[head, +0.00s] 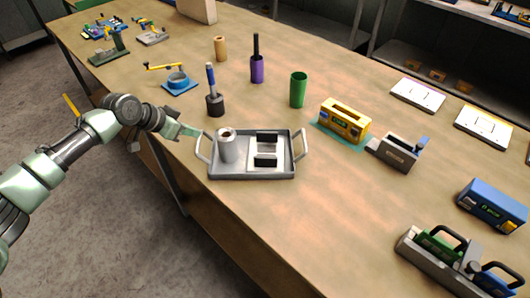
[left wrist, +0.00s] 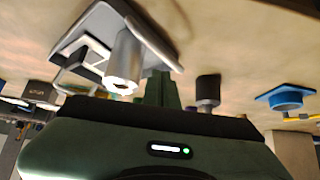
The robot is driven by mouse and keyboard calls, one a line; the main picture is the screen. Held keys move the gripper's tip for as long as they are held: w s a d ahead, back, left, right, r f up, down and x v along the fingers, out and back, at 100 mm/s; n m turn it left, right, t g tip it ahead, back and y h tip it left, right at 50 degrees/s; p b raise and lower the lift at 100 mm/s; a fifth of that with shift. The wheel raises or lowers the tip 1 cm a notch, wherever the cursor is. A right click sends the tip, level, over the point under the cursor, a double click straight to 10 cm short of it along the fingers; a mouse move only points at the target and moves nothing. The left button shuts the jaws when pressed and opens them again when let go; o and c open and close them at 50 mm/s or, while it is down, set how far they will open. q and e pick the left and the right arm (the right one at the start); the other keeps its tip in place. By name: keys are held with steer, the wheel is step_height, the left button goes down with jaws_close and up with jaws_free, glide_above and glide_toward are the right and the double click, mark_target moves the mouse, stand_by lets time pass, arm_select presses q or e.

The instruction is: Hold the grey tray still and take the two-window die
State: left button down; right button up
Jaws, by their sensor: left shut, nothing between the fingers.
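The grey tray (head: 222,174) lies near the table's front edge, with a pale handle at each end. On it stand a grey cylinder (head: 228,150) and a white plate (head: 254,156) with two dark blocks. My left gripper (head: 194,132) is shut and empty beside the tray's left handle (head: 203,148); whether it touches is unclear. The left wrist view shows the tray (left wrist: 160,48) and cylinder (left wrist: 124,62) just beyond the fingers. Two white plates with small marks (head: 417,95) (head: 483,127) lie at the right; I cannot tell which die has two windows. My right gripper is not in view.
A dark-based blue-handled tool (head: 214,103), a purple cup (head: 257,70) and a green cup (head: 298,90) stand behind the tray. A yellow box (head: 344,121) and a grey holder (head: 398,152) stand to its right.

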arm_select(q)
steer(key=shift+f+b, duration=0.55)
steer(key=shift+f, duration=0.55)
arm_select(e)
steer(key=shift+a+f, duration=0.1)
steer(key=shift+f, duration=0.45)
